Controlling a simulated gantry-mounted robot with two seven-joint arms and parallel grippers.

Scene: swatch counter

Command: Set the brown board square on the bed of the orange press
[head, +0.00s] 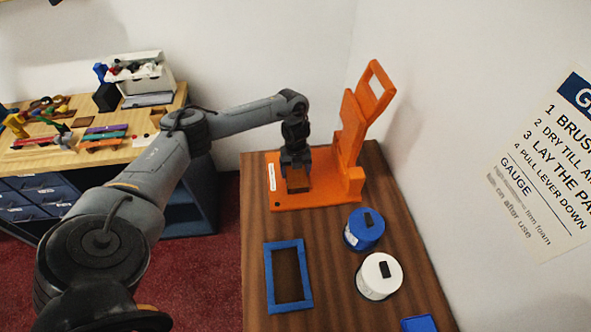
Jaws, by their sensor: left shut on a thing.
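The orange press (347,140) stands at the back of the dark wooden counter, its slotted lever raised up and to the right. Its flat orange bed (315,196) extends to the left of the upright. My left gripper (296,172) points down over the bed and is shut on the brown board (298,185), a small brown piece just below the fingers. I cannot tell whether the board touches the bed or hangs just above it. The fingers hide part of it. My right gripper is not in view.
A blue frame (268,277), a blue-lidded tin (364,229) and a white-lidded tin (379,276) stand in front of the press. A blue item (419,323) lies at the near right edge. A cluttered workbench (40,160) is at left; a wall with a sign (540,165) is at right.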

